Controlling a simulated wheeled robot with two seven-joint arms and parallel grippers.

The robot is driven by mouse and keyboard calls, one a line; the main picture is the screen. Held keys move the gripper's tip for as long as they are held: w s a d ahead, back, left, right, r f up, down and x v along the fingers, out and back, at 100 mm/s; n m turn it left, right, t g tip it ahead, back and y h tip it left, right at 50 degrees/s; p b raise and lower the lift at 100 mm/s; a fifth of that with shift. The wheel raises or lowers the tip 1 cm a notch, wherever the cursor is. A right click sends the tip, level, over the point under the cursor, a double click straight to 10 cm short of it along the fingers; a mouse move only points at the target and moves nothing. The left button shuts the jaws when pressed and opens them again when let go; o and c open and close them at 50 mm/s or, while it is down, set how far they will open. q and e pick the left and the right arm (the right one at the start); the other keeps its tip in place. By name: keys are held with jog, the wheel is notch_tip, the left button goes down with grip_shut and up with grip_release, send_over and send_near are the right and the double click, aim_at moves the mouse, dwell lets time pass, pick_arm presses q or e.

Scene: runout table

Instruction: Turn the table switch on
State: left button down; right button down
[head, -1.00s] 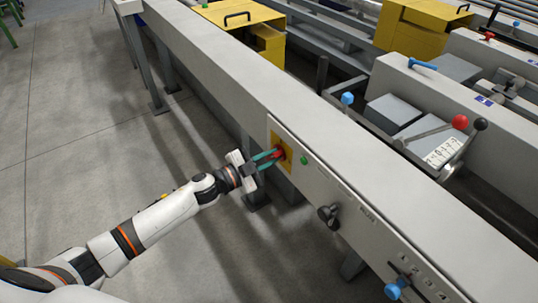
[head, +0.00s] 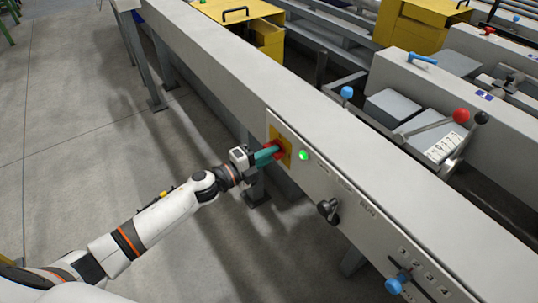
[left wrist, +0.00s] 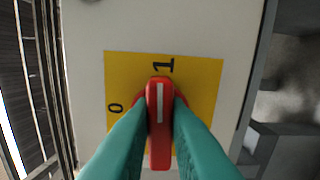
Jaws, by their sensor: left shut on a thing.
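The table switch is a red rotary handle (head: 281,147) on a yellow plate (head: 275,131) on the table's side panel. In the left wrist view the red handle (left wrist: 160,88) has a white line along it, and its marked end lies by the "1" on the yellow plate (left wrist: 205,80). The "0" is off to the left of the handle. My left gripper (head: 275,151) is shut on the handle, with its teal fingers (left wrist: 160,115) on both sides of it. A green lamp (head: 303,155) beside the switch is brightly lit. My right gripper is not in view.
A black knob (head: 328,210) and a blue-knobbed lever (head: 398,282) sit further along the panel. Levers with blue (head: 347,92) and red (head: 461,116) knobs stand beyond the table beam. The floor (head: 70,130) to the left is clear.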

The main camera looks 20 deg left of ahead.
pick_arm(q)
jog(key=shift+f+m, duration=0.15)
jog(key=shift+m, duration=0.35)
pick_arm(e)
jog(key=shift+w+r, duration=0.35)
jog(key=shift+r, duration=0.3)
pick_arm(q)
jog(key=c, duration=1.4)
grip_release()
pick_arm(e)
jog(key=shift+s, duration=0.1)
pick_arm(q)
jog(key=shift+s, duration=0.1)
jog(key=v, duration=1.2)
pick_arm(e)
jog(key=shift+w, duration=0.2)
